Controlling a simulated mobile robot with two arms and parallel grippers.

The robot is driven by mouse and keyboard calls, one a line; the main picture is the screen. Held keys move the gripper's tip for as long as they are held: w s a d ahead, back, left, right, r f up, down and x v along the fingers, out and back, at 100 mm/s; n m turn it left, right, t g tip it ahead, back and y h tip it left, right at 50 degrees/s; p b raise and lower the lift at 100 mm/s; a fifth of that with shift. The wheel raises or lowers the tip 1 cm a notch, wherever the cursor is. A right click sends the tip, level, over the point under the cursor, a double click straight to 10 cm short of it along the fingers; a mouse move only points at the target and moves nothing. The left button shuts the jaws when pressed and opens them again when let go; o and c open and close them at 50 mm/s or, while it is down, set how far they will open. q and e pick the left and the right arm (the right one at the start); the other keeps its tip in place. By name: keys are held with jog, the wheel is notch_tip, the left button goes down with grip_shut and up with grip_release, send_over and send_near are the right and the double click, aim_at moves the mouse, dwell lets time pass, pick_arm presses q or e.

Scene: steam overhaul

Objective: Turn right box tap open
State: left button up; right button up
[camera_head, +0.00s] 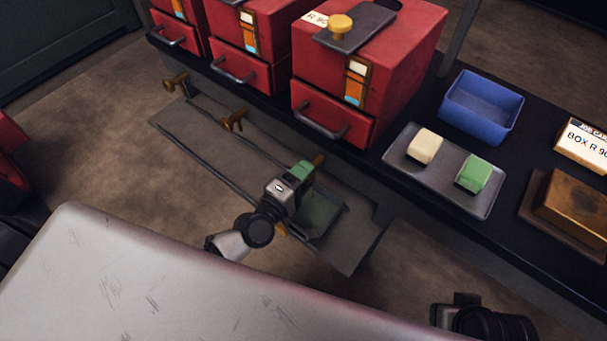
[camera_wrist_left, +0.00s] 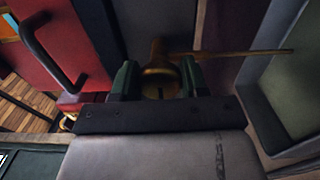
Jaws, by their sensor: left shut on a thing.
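The right box (camera_head: 400,60) is red, with a drawer front, a dark bar handle and a gauge strip. Its brass tap (camera_head: 319,159) is low in front of it, mostly hidden by my left gripper (camera_head: 303,171). In the left wrist view, the round brass body of the tap (camera_wrist_left: 160,82) sits between the green fingertips of my left gripper (camera_wrist_left: 159,84), which is shut on it. A thin brass lever (camera_wrist_left: 235,52) extends from the tap to the right. The fingers of my right gripper do not show.
Two more brass taps (camera_head: 233,120) (camera_head: 175,83) stand out to the left below the other red boxes (camera_head: 255,35). A green-grey tray (camera_head: 322,215) lies under my gripper. A blue bin (camera_head: 482,105) and a grey tray (camera_head: 437,184) with two blocks stand on the bench at right.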

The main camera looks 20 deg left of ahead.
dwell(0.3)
pick_arm(q)
jog(key=o, duration=0.9)
jog(key=v, duration=1)
jog(key=shift+s+a, duration=0.15)
jog(key=shift+s, duration=0.25)
